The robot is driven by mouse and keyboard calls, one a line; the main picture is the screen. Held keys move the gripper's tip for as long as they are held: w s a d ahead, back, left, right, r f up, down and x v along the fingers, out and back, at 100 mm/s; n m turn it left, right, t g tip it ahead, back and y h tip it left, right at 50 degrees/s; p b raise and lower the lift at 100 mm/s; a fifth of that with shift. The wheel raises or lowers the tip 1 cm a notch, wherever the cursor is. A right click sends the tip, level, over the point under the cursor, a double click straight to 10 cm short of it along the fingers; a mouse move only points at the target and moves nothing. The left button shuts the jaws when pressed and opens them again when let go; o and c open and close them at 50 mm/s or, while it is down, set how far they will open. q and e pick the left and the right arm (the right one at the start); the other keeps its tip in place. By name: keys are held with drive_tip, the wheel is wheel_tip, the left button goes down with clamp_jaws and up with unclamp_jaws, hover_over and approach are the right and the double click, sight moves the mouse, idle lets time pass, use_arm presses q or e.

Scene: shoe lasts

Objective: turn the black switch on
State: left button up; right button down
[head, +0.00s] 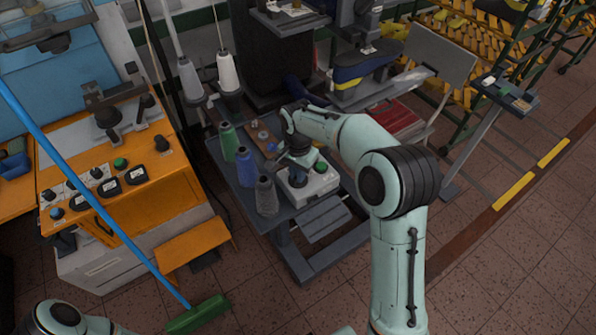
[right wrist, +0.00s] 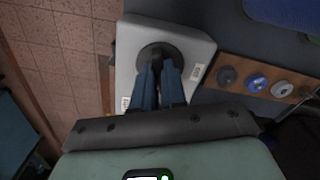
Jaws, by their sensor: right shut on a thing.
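The black switch (right wrist: 160,50) is a round dark knob on a pale grey control box (right wrist: 203,44). My right gripper (right wrist: 160,80) has its two blue fingers shut on the knob, and they cover part of it. In the head view the box (head: 322,184) sits on a grey workbench, with a green button (head: 321,167) on top. My right gripper (head: 297,172) reaches down onto the box there, and the knob is mostly hidden. Which way the switch is turned cannot be told. My left gripper is not in view; only part of that arm shows at the bottom left.
Green, blue and grey thread cones (head: 265,195) stand close left of the box. A wooden strip with round discs (right wrist: 257,83) lies beside it. An orange machine (head: 150,195) with several knobs stands left, with a green broom (head: 198,314) before it.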

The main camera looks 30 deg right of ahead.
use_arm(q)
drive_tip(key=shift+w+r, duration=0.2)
use_arm(e)
drive_tip(key=shift+m, duration=2.3)
drive_tip(key=c, duration=1.2)
unclamp_jaws()
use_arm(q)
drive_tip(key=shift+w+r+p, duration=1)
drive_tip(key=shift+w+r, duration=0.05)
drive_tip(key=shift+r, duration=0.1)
use_arm(e)
wheel_tip(320, 180, up, 14)
drive_tip(key=shift+f, duration=0.25)
